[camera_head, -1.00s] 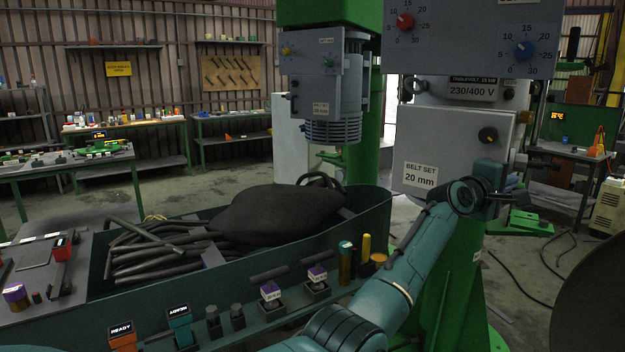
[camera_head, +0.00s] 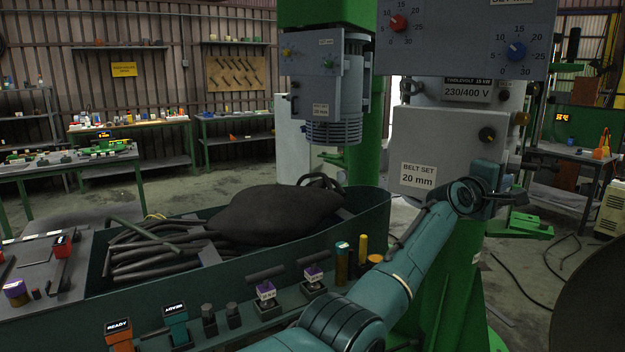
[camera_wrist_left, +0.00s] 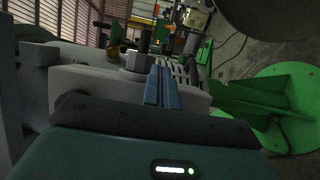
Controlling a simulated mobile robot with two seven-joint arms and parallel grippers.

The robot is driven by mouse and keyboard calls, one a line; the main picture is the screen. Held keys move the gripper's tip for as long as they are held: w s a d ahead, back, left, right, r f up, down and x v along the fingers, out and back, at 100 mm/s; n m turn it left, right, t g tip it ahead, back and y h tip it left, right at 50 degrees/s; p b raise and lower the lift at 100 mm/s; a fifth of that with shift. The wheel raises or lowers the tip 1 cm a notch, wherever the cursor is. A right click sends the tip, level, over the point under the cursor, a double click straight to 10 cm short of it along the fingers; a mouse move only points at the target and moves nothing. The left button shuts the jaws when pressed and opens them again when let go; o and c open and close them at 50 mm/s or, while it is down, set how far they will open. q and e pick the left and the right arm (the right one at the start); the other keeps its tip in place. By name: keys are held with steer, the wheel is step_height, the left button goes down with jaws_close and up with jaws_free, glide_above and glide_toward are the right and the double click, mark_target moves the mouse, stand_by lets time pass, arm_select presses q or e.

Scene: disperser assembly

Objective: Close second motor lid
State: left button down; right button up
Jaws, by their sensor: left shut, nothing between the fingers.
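The motor lid (camera_head: 438,148) is a grey box face with a "BELT SET 20 mm" label and a dark knob (camera_head: 487,135). It sits below the "230/400 V" plate (camera_head: 468,93) on the green machine at the right. My left gripper (camera_head: 512,198) is at the lid's lower right, its fingers pointing right. In the left wrist view its blue-grey fingers (camera_wrist_left: 162,88) are together with nothing between them, beside a pale grey body with a bolt head (camera_wrist_left: 136,62). I cannot tell whether they touch it. Whether the lid is fully closed is unclear. My right gripper is not in view.
A dark green bin (camera_head: 215,270) with black hoses and a dark sack stands at left. A second grey motor unit (camera_head: 322,90) hangs on a green column behind. A panel with red and blue dials (camera_head: 455,35) is above the lid. Green bases (camera_head: 522,224) stand at right.

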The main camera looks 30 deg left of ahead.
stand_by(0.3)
arm_select(q)
steer(key=b+v, duration=0.2)
steer(key=v, duration=1.1)
steer(key=s+a+f+m+g+y, duration=0.1)
steer(key=s+a+f+m, duration=0.15)
steer(key=f, duration=0.65)
steer(key=s+a+f+m+y, duration=0.15)
steer(key=s+f, duration=0.25)
steer(key=f, duration=0.6)
steer(key=s+a+f+m+g+y, duration=0.1)
steer(key=s+a+f+y, duration=0.15)
steer(key=f, duration=0.65)
steer(key=s+f+m+g, duration=0.2)
steer(key=s+f+m, duration=0.3)
steer(key=s, duration=0.9)
steer(key=s+f+m+g, duration=0.1)
steer(key=s+f+m, duration=0.5)
steer(key=s+f, duration=0.6)
steer(key=s+d, duration=0.1)
steer(key=s, duration=0.2)
steer(key=shift+g+h+p, duration=0.4)
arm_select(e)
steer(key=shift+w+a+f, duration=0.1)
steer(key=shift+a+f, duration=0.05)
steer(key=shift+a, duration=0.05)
